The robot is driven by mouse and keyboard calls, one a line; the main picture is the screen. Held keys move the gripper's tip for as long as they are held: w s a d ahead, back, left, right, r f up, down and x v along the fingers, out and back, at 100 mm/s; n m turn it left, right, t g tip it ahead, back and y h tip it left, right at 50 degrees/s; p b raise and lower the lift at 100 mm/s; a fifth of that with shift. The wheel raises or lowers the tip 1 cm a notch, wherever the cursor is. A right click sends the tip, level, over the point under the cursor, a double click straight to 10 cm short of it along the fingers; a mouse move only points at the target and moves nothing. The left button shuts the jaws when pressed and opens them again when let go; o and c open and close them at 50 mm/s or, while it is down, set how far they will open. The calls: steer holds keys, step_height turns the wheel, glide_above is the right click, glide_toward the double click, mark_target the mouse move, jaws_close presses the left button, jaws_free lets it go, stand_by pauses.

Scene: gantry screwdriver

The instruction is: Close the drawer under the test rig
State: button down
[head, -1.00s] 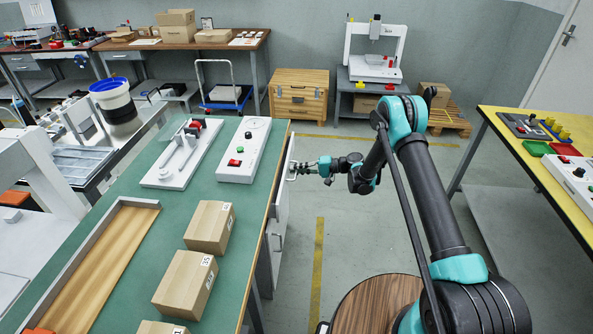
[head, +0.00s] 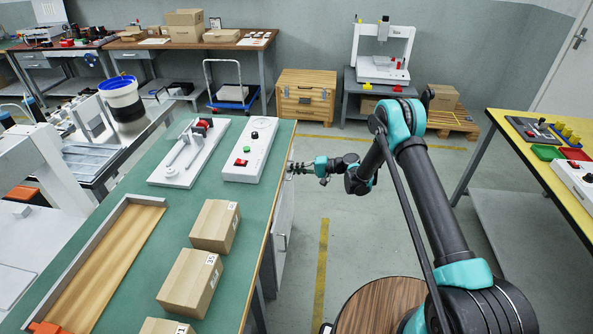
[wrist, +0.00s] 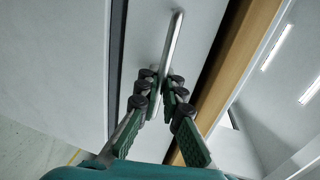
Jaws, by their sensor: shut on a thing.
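The drawer (wrist: 143,30) shows in the wrist view as a light grey front with a metal bar handle (wrist: 174,42). It sits under the green bench top (head: 150,232), close to the bench edge. My gripper (wrist: 162,84) is shut on the handle, with finger pads on both sides of the bar. In the head view my gripper (head: 293,169) is at the right edge of the bench, and the drawer front is mostly hidden there. A white rig with a lever and red part (head: 188,152) stands on the bench above, beside a white button box (head: 250,150).
Below the drawer is a cabinet front with its own handle (head: 284,242). Cardboard boxes (head: 214,225) and a wooden tray (head: 112,262) lie on the bench. A yellow table (head: 502,122) stands at the right.

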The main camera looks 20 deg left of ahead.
steer(key=c, duration=1.9)
jaws_free()
steer(key=shift+a, duration=0.2)
steer(key=shift+c, duration=0.2)
steer(key=shift+s, duration=0.1)
steer(key=shift+d, duration=0.1)
steer(key=v, duration=1.2)
steer(key=shift+r, duration=0.1)
